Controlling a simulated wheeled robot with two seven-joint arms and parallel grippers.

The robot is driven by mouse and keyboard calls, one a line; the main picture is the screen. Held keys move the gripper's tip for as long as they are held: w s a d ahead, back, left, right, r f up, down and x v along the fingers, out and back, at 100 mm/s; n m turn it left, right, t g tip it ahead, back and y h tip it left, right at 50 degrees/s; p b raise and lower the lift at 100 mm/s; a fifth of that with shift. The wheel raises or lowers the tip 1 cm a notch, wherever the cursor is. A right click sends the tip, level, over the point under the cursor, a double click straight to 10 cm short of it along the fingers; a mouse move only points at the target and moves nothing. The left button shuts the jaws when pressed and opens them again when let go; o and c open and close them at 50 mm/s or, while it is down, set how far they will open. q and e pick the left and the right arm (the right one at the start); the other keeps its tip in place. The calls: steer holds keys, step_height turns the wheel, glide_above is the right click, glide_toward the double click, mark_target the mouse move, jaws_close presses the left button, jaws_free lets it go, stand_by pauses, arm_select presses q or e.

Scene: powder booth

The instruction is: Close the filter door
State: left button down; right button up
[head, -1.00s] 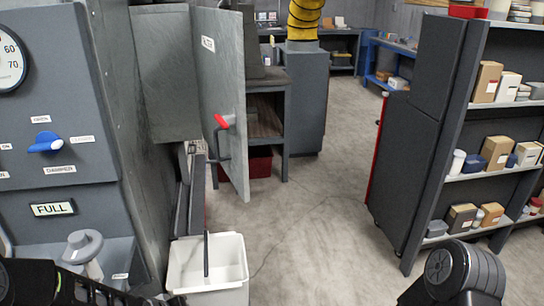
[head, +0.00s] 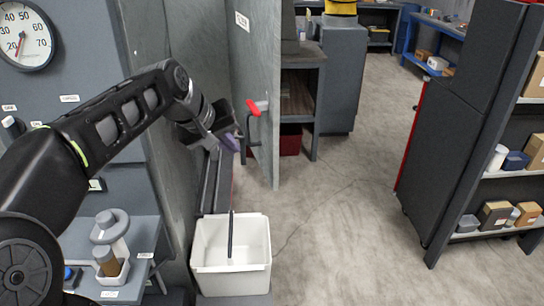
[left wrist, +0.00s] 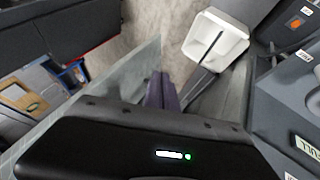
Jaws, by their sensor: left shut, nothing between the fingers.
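The filter door (head: 262,60) is a grey panel standing swung out from the booth's side, with a label near its top. A red-gripped latch handle (head: 258,107) is on its face, with a dark bent bar below. My left gripper (head: 236,142) is shut and empty, just left of the door near that bar; I cannot tell whether it touches. In the left wrist view the closed purple-grey fingers (left wrist: 161,92) lie beside the door (left wrist: 105,95), seen nearly edge-on. My right gripper is out of view.
The gauge cabinet (head: 75,75) is at left. A dark shelf unit (head: 455,130) is at right. The floor between is clear.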

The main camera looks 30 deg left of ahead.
arm_select(q)
steer(key=shift+w+f, duration=0.15)
steer(key=p, duration=0.2)
glide_toward(270, 164)
step_height(270, 164, down, 3)
steer(key=a, duration=0.2)
steer(key=w+d, duration=0.1)
steer(key=w+d+p, duration=0.1)
steer(key=shift+w+f, duration=0.35)
steer(key=shift+f, duration=0.05)
